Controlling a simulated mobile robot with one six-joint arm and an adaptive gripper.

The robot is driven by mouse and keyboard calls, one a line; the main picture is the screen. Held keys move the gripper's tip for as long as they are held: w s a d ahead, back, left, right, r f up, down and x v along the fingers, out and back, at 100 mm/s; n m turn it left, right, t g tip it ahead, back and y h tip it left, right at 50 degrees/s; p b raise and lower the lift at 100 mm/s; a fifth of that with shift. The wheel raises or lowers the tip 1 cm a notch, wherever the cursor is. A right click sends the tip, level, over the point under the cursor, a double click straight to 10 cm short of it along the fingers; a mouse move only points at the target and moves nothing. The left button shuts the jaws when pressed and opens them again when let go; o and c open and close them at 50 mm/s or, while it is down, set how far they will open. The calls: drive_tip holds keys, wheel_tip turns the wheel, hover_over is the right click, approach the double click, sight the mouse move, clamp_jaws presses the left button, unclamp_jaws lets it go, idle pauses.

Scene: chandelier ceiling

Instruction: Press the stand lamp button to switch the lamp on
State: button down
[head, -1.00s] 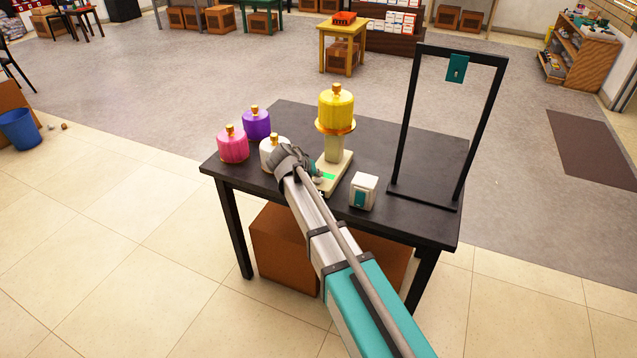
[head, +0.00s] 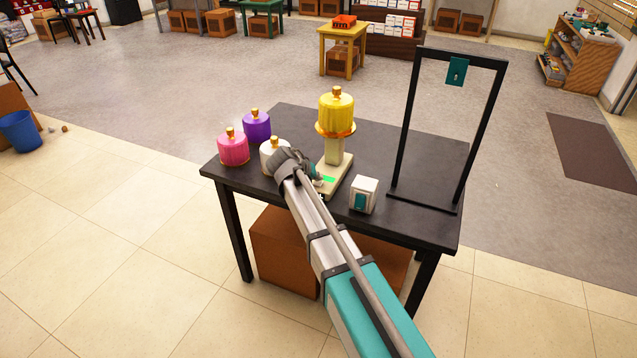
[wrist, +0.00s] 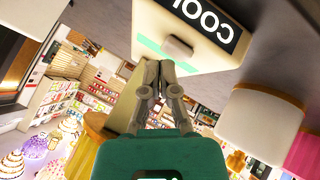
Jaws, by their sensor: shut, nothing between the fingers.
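The stand lamp has a cream base and post (head: 336,152) with a yellow shade (head: 336,108) on top. It stands upright on the dark table. A green strip (head: 328,179) shows on its base. In the wrist view, the cream base (wrist: 215,62) carries a black label with white letters reading "COOL" and a grey button (wrist: 178,47). My gripper (wrist: 160,64) is shut and empty, its fingertips close to the button. I cannot tell whether they touch it. In the head view, my wrist hides part of the gripper and the base's left side.
Pink (head: 233,148), purple (head: 256,126) and white (head: 269,158) shades stand left of the lamp on the black table (head: 385,150). A small white box with a teal panel (head: 363,194) is at right front. A black frame (head: 410,120) with a teal plate stands at right.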

sight(318, 184)
drive_tip(key=shift+f+b, duration=0.45)
idle(0.4)
drive_tip(key=shift+r, duration=0.2)
drive_tip(key=shift+r+p, duration=0.3)
drive_tip(key=shift+p, duration=0.2)
idle(0.4)
drive_tip(key=shift+r+p, duration=3)
drive_tip(key=shift+d, duration=0.1)
